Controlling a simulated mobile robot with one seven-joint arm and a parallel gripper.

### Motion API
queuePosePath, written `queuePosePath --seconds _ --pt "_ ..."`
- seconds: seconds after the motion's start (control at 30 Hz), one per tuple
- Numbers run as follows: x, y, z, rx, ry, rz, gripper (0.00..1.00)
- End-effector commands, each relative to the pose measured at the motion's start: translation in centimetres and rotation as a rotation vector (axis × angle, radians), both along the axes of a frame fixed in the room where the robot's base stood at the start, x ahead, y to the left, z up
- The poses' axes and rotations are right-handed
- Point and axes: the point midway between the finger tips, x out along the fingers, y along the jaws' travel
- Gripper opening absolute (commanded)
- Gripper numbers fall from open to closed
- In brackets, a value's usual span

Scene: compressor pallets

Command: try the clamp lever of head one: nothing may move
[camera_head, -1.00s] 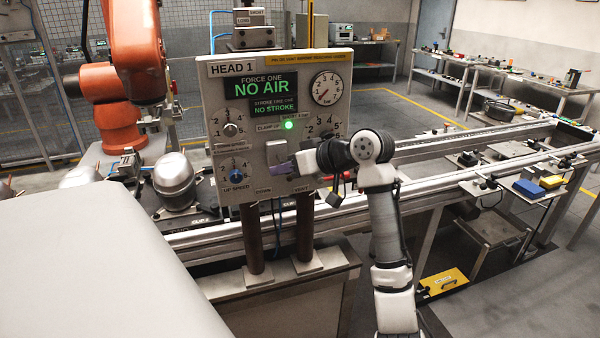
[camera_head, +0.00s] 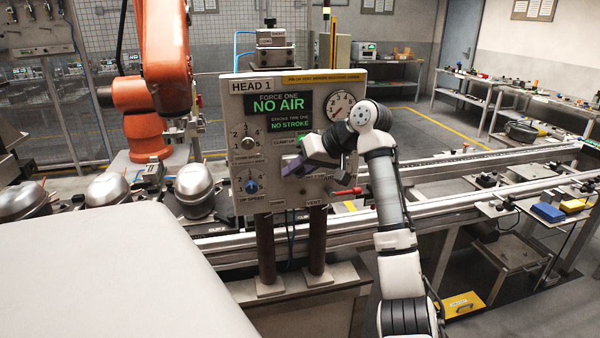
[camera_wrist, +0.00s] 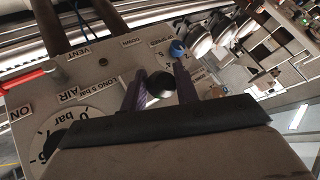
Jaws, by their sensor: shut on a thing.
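The head one panel (camera_head: 240,108) stands upright in the middle of the head view. Its green displays (camera_head: 277,106) read "NO AIR" and "NO STROKE". My gripper (camera_head: 290,168) is at the lower middle of the panel, under the "CLAMP UP" label. In the wrist view my gripper (camera_wrist: 161,88) has its two purple fingers on either side of a dark round knob, the clamp lever's end (camera_wrist: 160,84), and is shut on it. The lever's shaft is mostly hidden by my fingers and wrist.
A red handle (camera_head: 347,191) juts from the panel's lower right, close to my forearm; it also shows in the wrist view (camera_wrist: 28,83). A blue speed knob (camera_head: 251,186) is left of my gripper. Silver domed shells (camera_head: 195,180) and an orange robot arm (camera_head: 158,80) stand left.

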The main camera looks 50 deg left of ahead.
Motion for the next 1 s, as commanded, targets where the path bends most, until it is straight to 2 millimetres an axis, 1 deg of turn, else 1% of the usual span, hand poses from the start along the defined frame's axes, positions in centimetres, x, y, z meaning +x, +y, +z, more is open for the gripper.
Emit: queuePosePath --seconds 0.03,0.43,0.47,0.57,0.6,0.87,1.0 --pt "-0.05 0.19 0.75 0.016 -0.004 0.0 0.0" --pt "-0.05 0.18 0.77 0.011 -0.002 0.0 0.0" --pt "-0.04 0.17 0.76 0.011 -0.003 0.0 0.34" --pt "-0.04 0.17 0.7 0.01 -0.001 0.0 0.47" --pt "-0.03 0.17 0.65 0.009 -0.001 -0.001 0.49" --pt "0.05 0.09 0.38 0.001 0.001 -0.002 0.49" --pt "0.46 -0.56 0.92 0.003 0.001 -0.003 0.49"
